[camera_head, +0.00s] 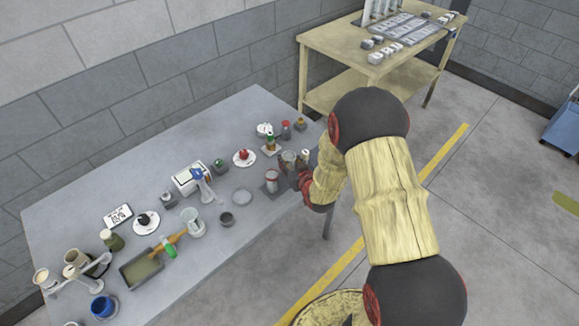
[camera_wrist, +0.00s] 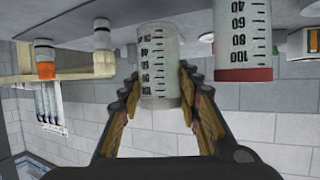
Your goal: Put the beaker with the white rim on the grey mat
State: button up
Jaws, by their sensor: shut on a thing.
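A clear graduated beaker with a whitish rim (camera_wrist: 160,70) is between the fingers of my gripper (camera_wrist: 160,98), which is shut on it. In the head view the held beaker (camera_head: 288,157) is near the table's right edge, partly hidden by my gripper (camera_head: 297,174). Whether its base touches the table is unclear. A second beaker with a red rim (camera_wrist: 243,40) stands beside it, apart from the fingers; in the head view this beaker (camera_head: 271,177) stands at a dark grey square mat (camera_head: 270,190).
The grey table (camera_head: 255,225) is bare towards its front right. A wooden bench (camera_head: 345,55) stands behind.

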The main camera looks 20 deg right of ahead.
jog(key=shift+f, duration=1.2)
jog(key=shift+f+b, duration=0.2)
jog(key=shift+b, duration=0.2)
jog(key=o, duration=1.2)
